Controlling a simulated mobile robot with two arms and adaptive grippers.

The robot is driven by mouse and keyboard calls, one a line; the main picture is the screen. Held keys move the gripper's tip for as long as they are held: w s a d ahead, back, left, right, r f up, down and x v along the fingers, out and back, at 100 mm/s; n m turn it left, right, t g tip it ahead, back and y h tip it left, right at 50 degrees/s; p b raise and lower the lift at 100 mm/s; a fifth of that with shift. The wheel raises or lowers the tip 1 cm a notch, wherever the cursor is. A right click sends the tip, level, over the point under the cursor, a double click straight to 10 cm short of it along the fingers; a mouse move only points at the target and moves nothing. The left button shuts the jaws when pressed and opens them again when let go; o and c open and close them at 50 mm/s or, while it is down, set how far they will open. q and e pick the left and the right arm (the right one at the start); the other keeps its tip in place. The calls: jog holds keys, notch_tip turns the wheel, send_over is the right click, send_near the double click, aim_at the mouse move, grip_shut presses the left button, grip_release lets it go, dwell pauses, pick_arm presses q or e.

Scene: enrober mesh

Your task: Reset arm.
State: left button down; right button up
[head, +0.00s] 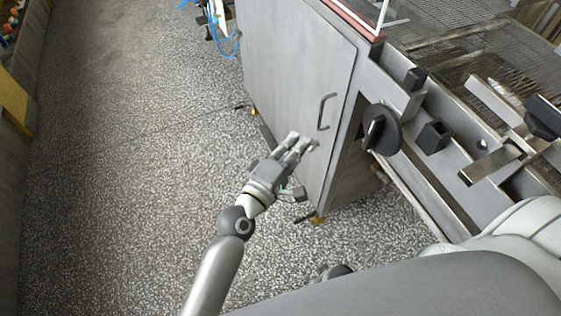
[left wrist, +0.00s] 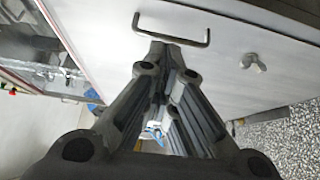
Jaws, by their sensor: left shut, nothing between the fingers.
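My left gripper (head: 298,146) is shut and empty in the head view, in front of the grey cabinet door of the machine. In the left wrist view its fingers (left wrist: 165,50) come together just below the door's handle (left wrist: 172,28). The handle also shows in the head view (head: 326,112), a little right of and above the fingertips. The fingers do not grasp it; whether they touch the door I cannot tell. My right gripper does not show; part of a white arm lies at the lower right of the head view.
The enrober machine (head: 300,60) fills the upper right, with a wire mesh belt (head: 470,50) on top. A round black knob (head: 381,129) sticks out near the door. Speckled floor (head: 130,170) on the left is clear, with a wall at the far left.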

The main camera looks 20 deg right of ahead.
pick_arm(q)
jog(key=v, duration=0.8)
jog(key=shift+s+a, duration=0.15)
jog(key=shift+a, duration=0.05)
